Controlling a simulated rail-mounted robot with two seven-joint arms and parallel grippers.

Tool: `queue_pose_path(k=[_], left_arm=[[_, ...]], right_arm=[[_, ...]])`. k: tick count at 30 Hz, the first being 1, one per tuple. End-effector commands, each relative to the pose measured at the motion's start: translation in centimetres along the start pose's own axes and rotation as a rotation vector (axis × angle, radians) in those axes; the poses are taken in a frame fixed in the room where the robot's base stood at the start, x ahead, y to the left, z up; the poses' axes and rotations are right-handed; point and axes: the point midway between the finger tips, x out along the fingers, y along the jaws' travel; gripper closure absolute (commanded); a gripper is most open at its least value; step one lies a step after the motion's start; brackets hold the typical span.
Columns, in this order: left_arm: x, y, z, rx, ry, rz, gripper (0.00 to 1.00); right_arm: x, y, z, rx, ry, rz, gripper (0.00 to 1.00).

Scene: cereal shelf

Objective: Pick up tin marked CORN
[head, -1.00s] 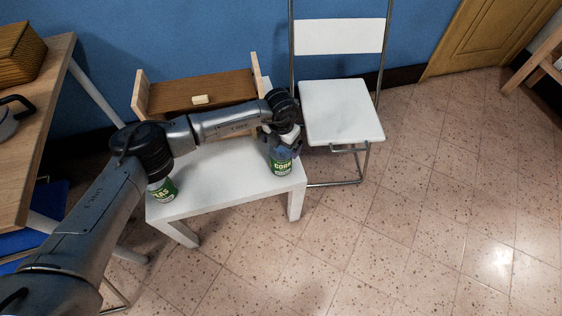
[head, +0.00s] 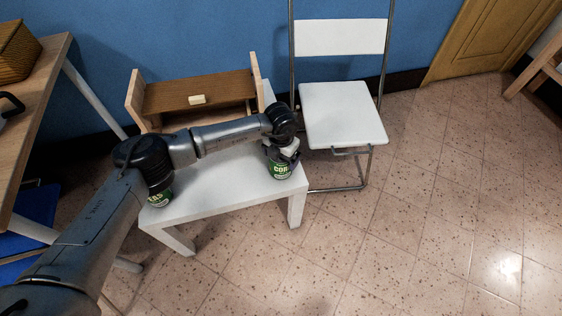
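The green tin marked CORN (head: 280,171) stands upright at the right end of the small white table (head: 232,191). My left gripper (head: 283,157) is at the tin's top, with a dark finger over the right part of its label, so only "COR" reads. The far finger is hidden, and I cannot tell whether the fingers press on the tin. A second green tin, its label ending in "AS" (head: 159,199), stands at the table's left end, partly hidden behind my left arm. My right gripper is out of view.
A wooden shelf box (head: 197,92) with a small pale block on it stands at the table's back. A white folding chair (head: 343,116) stands close on the right. A wooden desk (head: 38,115) is at the left. Open floor lies in front and right.

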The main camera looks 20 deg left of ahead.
Motion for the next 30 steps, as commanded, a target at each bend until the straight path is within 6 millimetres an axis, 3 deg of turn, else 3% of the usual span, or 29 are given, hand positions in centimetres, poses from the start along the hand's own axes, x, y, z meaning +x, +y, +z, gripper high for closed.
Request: queue_pose_path(k=[2, 15, 24, 30], left_arm=[[0.0, 0.0, 0.0, 0.000, 0.000, 0.000, 0.18], [0.0, 0.0, 0.0, 0.000, 0.000, 0.000, 0.60], [-0.3, 0.0, 0.0, 0.000, -0.001, -0.001, 0.62], [-1.7, 0.0, 0.1, 0.000, -0.002, 0.000, 0.62]], right_arm=[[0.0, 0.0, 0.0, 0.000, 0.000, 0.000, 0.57], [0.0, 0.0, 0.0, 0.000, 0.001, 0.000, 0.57], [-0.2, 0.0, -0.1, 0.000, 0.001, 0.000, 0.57], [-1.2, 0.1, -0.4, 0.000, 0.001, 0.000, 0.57]])
